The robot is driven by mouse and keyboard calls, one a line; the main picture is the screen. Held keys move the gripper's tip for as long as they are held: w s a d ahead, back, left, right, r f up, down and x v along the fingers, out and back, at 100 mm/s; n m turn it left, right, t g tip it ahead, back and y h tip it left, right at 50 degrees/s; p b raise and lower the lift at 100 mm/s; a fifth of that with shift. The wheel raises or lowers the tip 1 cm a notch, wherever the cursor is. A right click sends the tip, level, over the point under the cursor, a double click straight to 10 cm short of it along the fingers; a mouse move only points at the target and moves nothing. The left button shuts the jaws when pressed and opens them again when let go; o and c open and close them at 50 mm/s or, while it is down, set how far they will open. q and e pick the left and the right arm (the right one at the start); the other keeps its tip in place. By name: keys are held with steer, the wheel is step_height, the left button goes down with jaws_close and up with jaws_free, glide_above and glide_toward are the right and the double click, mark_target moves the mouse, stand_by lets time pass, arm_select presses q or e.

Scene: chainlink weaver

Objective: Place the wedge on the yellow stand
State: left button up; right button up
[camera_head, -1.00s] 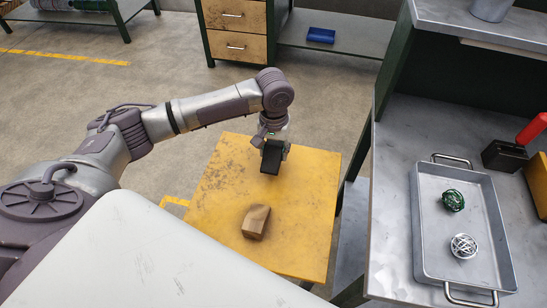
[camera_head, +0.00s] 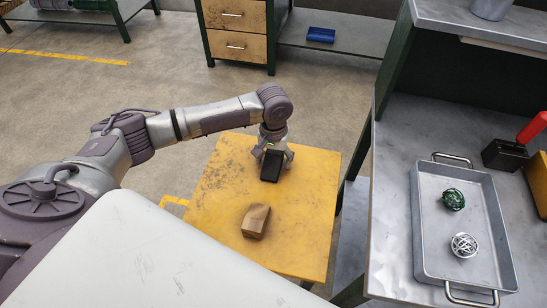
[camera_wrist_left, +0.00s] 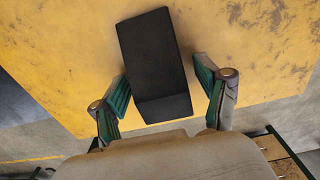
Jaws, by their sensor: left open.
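The yellow stand (camera_head: 310,215) is a square, scuffed table in the middle of the head view. A dark wedge-like block (camera_head: 271,168) rests on it near the far edge. In the left wrist view the black block (camera_wrist_left: 155,60) lies between the fingers, with its sloped end face toward my wrist. My left gripper (camera_head: 273,154) is low over the stand, its fingers spread on either side of the block. The fingers (camera_wrist_left: 161,82) are open, with gaps beside the block. My right gripper is not in view.
A brown wooden block (camera_head: 256,221) lies nearer on the stand. To the right, a grey workbench (camera_head: 390,240) holds a metal tray (camera_head: 424,230) with a green wire ball (camera_head: 453,199) and a silver one (camera_head: 463,245). A drawer cabinet (camera_head: 237,27) stands behind.

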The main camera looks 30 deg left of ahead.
mark_target(274, 154)
arm_select(q)
step_height(274, 154, up, 11)
steer(key=shift+f+p, duration=0.1)
steer(key=shift+p, duration=0.35)
steer(key=shift+r, duration=0.7)
